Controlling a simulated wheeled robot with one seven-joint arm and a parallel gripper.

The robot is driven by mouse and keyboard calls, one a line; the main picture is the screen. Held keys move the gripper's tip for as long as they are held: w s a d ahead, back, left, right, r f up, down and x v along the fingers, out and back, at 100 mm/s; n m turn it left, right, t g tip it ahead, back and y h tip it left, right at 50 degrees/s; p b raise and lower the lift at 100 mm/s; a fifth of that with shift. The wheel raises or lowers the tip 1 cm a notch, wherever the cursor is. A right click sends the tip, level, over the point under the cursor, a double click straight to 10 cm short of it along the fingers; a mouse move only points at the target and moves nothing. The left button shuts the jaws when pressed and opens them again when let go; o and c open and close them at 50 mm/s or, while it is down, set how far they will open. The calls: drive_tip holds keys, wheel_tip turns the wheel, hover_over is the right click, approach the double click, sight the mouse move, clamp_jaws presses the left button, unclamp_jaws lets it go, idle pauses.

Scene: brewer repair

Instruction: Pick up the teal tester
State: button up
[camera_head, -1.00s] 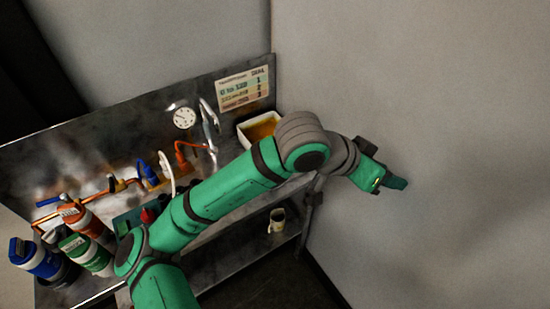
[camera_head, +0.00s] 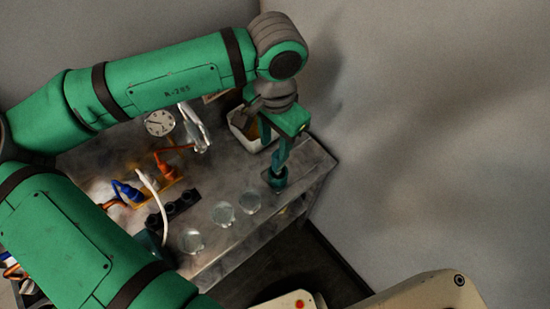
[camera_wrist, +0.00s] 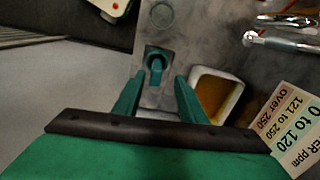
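The teal tester (camera_head: 278,181) stands near the right end of the metal bench. It also shows in the wrist view (camera_wrist: 156,63), just beyond my fingertips and roughly centred between them. My gripper (camera_head: 283,158) points down directly above the tester in the head view. In the wrist view my gripper (camera_wrist: 157,84) is open, with its two green fingers apart and nothing held between them. I cannot tell exactly how much height separates the fingertips from the tester.
A white tub with amber contents (camera_head: 240,134) stands close to my gripper; it also shows in the wrist view (camera_wrist: 231,88). Round clear glass items (camera_head: 223,213) sit along the bench's front. A metal tap (camera_head: 194,128) and gauge (camera_head: 159,123) are behind. The wall is right.

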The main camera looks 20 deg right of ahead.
sight(276, 152)
wheel_tip(276, 152, down, 4)
drive_tip(key=shift+d+f, duration=0.15)
drive_tip(key=f, duration=0.4)
drive_tip(key=shift+s+d+f, duration=0.1)
drive_tip(key=shift+s+d, duration=0.05)
drive_tip(key=shift+d, duration=0.05)
drive_tip(key=shift+f, duration=0.25)
drive_tip(key=shift+s, duration=0.1)
drive_tip(key=shift+c, duration=0.7)
clamp_jaws()
